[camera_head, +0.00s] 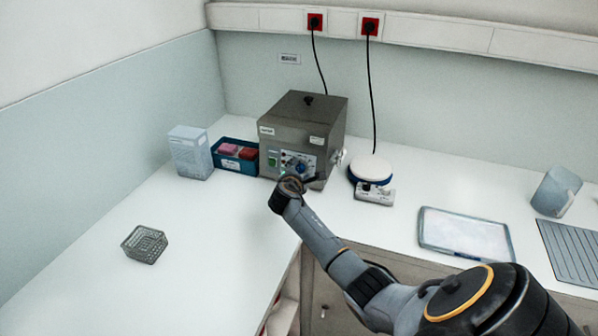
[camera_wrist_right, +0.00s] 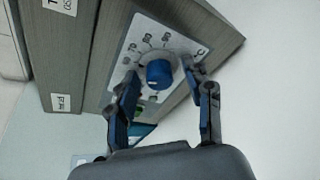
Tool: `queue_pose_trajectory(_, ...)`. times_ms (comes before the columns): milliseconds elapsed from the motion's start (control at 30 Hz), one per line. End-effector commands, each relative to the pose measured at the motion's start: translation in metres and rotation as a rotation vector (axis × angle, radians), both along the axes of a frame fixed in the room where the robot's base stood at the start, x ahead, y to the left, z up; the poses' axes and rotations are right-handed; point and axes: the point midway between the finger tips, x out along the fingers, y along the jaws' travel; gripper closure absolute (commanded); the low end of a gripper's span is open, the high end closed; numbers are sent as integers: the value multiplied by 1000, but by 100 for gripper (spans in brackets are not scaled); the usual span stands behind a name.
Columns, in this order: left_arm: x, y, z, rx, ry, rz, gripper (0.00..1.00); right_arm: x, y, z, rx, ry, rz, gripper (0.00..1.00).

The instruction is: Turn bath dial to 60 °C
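The water bath (camera_head: 303,125) is a grey metal box with a lid, against the back wall. Its front panel (camera_head: 292,163) carries the blue dial, which shows clearly in the right wrist view as a blue knob (camera_wrist_right: 159,73) with printed numbers around it. My right gripper (camera_wrist_right: 160,88) is open, its two fingers on either side of the dial and apart from each other; I cannot tell whether they touch it. In the head view my right wrist (camera_head: 289,190) is in front of the panel. The dial's exact setting is not readable. My left gripper is not in view.
A blue box with pink and red packs (camera_head: 235,155) and a pale carton (camera_head: 190,152) stand left of the bath. A white round-topped stirrer (camera_head: 370,168) stands right of it. A wire basket (camera_head: 144,244) and a tray (camera_head: 465,235) are on the bench. The left bench is mostly clear.

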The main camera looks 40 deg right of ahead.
Motion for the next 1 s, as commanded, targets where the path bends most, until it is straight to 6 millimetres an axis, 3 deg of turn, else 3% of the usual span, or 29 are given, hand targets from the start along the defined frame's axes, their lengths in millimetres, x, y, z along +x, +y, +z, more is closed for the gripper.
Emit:
queue_pose_trajectory(367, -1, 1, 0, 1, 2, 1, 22, -4, 7, 2, 0, -1, 1, 49)
queue_pose_trajectory(1000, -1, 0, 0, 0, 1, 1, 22, -64, 84, 34, 1, 0, 1, 49)
